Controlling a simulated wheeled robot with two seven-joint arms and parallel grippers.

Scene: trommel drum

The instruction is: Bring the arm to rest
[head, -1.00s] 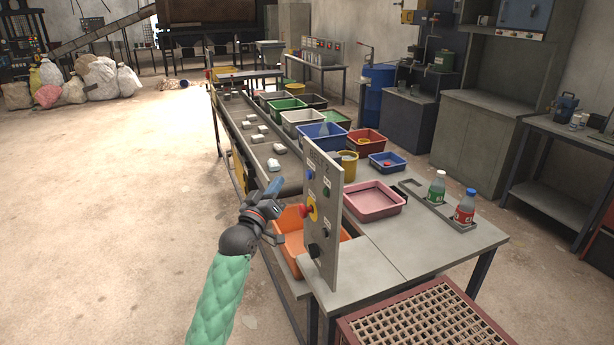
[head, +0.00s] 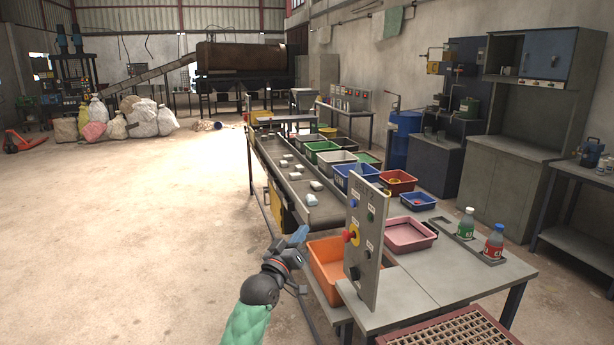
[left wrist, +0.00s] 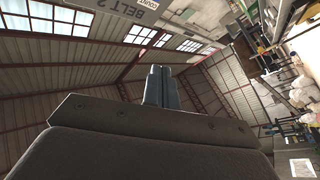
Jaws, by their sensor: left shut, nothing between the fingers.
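My left gripper (head: 298,236) shows in the head view in front of the near end of the conveyor, left of the upright control panel (head: 366,240). Its blue-grey fingers are shut with nothing between them, and they appear apart from the panel. In the left wrist view the closed fingers (left wrist: 162,88) point up toward the roof. My left arm in its green sleeve (head: 247,328) comes in from the bottom. My right gripper is not in view.
The conveyor (head: 318,212) carries several pale blocks. An orange bin (head: 325,268) sits beside the panel. A pink tray (head: 408,235) and two bottles, green-labelled (head: 466,224) and red-labelled (head: 494,243), stand on the bench (head: 450,275). Open floor (head: 130,220) lies left.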

